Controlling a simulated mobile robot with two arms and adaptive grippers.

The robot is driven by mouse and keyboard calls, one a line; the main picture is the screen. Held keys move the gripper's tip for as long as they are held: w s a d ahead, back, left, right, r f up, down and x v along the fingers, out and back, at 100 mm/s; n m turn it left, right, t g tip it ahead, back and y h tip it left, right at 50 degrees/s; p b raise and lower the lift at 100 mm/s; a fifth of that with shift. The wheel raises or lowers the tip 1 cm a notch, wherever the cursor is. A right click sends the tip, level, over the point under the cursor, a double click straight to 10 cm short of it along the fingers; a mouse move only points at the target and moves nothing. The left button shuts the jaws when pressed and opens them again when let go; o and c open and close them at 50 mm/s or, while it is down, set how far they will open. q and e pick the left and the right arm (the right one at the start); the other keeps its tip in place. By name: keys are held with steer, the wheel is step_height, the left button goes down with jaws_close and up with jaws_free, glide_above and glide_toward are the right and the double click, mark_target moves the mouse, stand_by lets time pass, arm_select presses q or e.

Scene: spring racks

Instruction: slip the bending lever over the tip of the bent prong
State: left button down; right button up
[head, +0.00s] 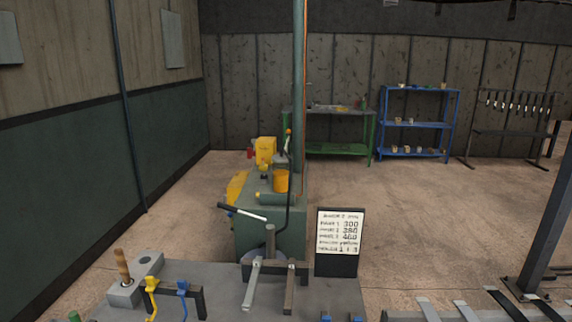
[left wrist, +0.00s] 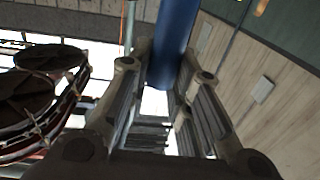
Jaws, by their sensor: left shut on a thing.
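In the left wrist view my left gripper (left wrist: 166,85) is shut on a blue cylindrical handle (left wrist: 174,45), which I take for the bending lever's grip. The rest of that piece is out of sight. My left gripper does not show in the head view, and my right gripper shows in neither view. In the head view a dark rack (head: 300,267) on the near bench carries a light grey prong (head: 252,286) and a darker prong (head: 290,290), slanting toward me. I cannot tell which prong is bent, and no lever shows over either tip.
A grey block with a wooden handle (head: 122,266) and yellow (head: 151,286) and blue (head: 182,287) hooks stand at the bench's left. A number sign (head: 339,238) stands behind the bench beside a green machine (head: 258,240). More slats (head: 467,310) lie lower right. Open floor lies beyond.

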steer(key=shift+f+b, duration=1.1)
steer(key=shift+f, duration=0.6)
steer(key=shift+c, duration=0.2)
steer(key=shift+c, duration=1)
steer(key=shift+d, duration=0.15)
